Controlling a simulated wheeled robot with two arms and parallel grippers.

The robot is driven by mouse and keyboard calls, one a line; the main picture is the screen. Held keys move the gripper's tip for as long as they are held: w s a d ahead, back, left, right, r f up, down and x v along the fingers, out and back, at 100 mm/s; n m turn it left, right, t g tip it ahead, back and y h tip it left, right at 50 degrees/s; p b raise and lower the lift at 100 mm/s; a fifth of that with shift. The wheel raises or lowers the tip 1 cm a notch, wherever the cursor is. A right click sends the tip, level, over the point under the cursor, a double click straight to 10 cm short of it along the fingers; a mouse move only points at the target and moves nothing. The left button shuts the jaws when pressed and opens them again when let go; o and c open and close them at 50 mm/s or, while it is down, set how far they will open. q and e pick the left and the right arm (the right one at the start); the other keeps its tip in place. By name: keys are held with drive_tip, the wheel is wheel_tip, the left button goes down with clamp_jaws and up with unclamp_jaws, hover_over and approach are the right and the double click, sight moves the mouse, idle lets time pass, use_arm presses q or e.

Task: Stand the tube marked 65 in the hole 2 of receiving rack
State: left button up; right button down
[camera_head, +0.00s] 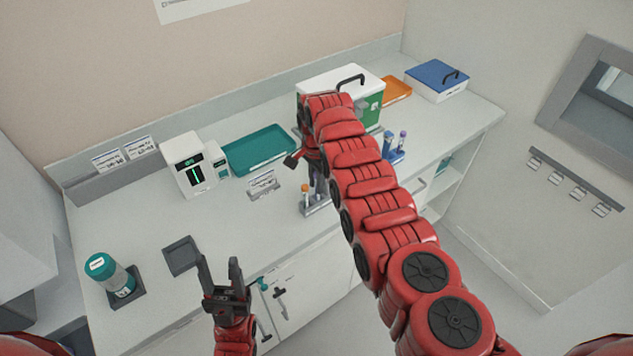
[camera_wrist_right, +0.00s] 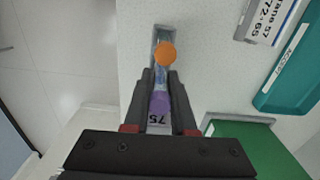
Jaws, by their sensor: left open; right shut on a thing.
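My right gripper (camera_wrist_right: 160,95) is shut on a tube (camera_wrist_right: 158,103) with a purple part and a white label. The label's dark number looks like 75, but I cannot read it surely. In the wrist view an orange-capped tube (camera_wrist_right: 165,53) stands just beyond the fingertips, in a narrow grey rack (camera_wrist_right: 163,30) at the counter's front edge. The rack shows in the head view (camera_head: 316,208), partly hidden by my right arm; its orange cap (camera_head: 304,188) is visible. I cannot make out the hole numbers. My left gripper (camera_head: 219,270) is open and empty near the front edge.
A teal tray (camera_head: 262,150), a white device (camera_head: 187,165) and a green box with a white lid (camera_head: 368,97) stand behind. A blue rack with tubes (camera_head: 395,150) is right of my arm. A teal-capped bottle (camera_head: 115,275) stands left. The left-middle counter is mostly clear.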

drive_tip(key=shift+f+b, duration=0.5)
drive_tip(key=shift+f, duration=0.1)
drive_tip(key=c, duration=0.7)
unclamp_jaws()
drive_tip(key=shift+o, duration=0.2)
drive_tip(key=shift+r, duration=0.15)
drive_tip(key=shift+w+r+b, duration=0.1)
drive_tip(key=shift+r+b, duration=0.4)
drive_tip(key=shift+r, duration=0.1)
wheel_tip(320, 180, up, 10)
drive_tip(key=b, duration=0.3)
wheel_tip(320, 180, up, 6)
drive_tip(key=p, duration=0.5)
drive_tip(key=shift+p, duration=0.4)
